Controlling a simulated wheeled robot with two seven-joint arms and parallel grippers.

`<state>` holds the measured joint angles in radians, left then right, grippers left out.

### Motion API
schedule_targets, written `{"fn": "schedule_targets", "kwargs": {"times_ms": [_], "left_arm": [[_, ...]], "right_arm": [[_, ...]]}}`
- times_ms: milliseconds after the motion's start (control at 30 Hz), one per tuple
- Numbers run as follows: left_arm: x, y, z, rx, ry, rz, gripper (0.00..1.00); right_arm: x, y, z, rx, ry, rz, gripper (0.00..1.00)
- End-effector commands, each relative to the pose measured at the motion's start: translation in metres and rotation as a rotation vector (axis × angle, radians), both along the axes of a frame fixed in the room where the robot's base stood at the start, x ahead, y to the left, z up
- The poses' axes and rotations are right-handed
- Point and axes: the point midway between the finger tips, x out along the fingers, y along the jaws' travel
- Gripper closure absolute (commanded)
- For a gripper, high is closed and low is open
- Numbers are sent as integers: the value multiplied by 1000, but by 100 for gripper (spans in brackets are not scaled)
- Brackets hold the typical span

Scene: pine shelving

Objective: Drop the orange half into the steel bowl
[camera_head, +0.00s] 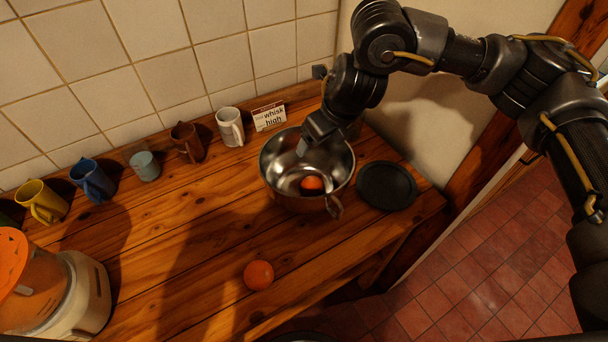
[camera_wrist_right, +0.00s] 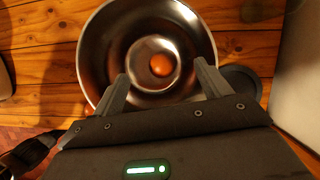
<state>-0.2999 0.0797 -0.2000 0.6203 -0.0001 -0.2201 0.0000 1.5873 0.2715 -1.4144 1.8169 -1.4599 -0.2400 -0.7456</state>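The steel bowl (camera_head: 337,160) stands on the wooden counter, and it fills the upper middle of the right wrist view (camera_wrist_right: 92,50). A small round orange piece, seemingly the orange half (camera_head: 312,184), is inside the bowl near its bottom. It also shows between the fingers in the right wrist view (camera_wrist_right: 161,65), apart from both. Which way its cut face points is unclear. My right gripper (camera_head: 303,147) is over the bowl, pointing down; its fingers stand apart and empty in the right wrist view (camera_wrist_right: 161,73). My left gripper is not in view.
A round orange fruit (camera_head: 258,275) lies on the counter (camera_head: 190,235) in front of the bowl. A black round lid or plate (camera_head: 387,186) lies right of the bowl. Several mugs, a white mug (camera_head: 230,127) and a sign (camera_head: 269,116) line the wall. A blender-like appliance (camera_head: 85,290) stands front left.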

Motion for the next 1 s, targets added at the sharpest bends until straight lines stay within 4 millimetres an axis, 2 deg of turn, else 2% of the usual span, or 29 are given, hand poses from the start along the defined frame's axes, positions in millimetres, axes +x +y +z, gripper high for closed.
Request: {"fn": "schedule_targets", "kwargs": {"times_ms": [267,367,700,833,1000], "left_arm": [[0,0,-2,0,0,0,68],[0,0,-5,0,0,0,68],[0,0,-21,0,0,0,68],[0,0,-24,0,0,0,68],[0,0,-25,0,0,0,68]], "right_arm": [[-1,-1,4,0,-2,1,24],[-4,-4,15,0,-5,1,24],[-23,-20,75,-1,-6,0,24],[-28,-24,90,0,-3,0,24],[-31,-26,99,0,0,-1,24]]}}
